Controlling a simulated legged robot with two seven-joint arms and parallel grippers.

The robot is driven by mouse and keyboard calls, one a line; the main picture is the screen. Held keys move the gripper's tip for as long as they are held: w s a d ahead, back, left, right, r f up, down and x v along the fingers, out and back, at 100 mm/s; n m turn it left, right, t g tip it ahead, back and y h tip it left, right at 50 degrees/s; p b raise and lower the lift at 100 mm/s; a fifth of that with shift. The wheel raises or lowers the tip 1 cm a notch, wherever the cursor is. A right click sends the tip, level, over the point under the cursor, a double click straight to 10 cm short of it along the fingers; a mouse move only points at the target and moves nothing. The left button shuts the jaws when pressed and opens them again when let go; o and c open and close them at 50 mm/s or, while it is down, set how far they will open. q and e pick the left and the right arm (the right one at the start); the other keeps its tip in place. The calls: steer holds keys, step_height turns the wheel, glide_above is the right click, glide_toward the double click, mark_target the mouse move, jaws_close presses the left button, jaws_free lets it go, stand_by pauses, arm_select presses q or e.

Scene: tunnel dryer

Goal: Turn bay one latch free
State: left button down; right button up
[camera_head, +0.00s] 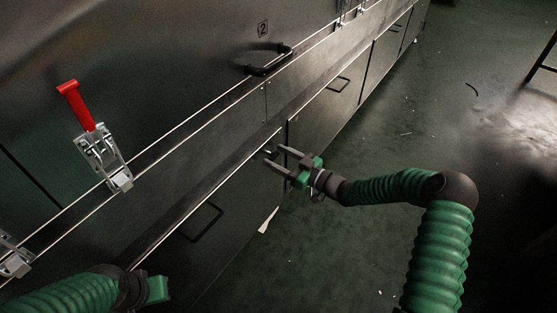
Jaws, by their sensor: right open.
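A toggle latch (104,154) with a red handle (75,105) sits on the metal panel at left. The handle stands up, tilted to the left. Part of a second metal latch (13,256) shows at the left edge; its upper part is cut off. Which bay each latch belongs to cannot be read here. My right gripper (274,161) is open and empty, its fingers pointing left near the dryer's lower edge, well to the right of the red-handled latch. My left gripper (158,289) is at the bottom left, below the latches; its fingers cannot be made out.
A black handle (270,62) sits beside a label "2" (263,28) on the panel. Lower doors carry thin black handles (205,222). More latch hardware (342,14) shows at the top. The green floor (400,140) at right is mostly open, with small scraps.

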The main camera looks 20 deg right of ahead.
jaws_close()
steer(key=shift+d, duration=0.1)
stand_by(0.4)
steer(key=n+p, duration=0.1)
steer(key=n, duration=0.7)
steer(key=shift+s+f, duration=0.1)
steer(key=shift+s+a+f+n+b, duration=0.15)
steer(key=shift+n+b, duration=0.35)
steer(key=shift+n, duration=2)
steer(key=shift+w+a+f+n+b, duration=0.1)
steer(key=shift+n+b, duration=0.4)
steer(key=shift+n, duration=2)
steer(key=shift+s, duration=0.1)
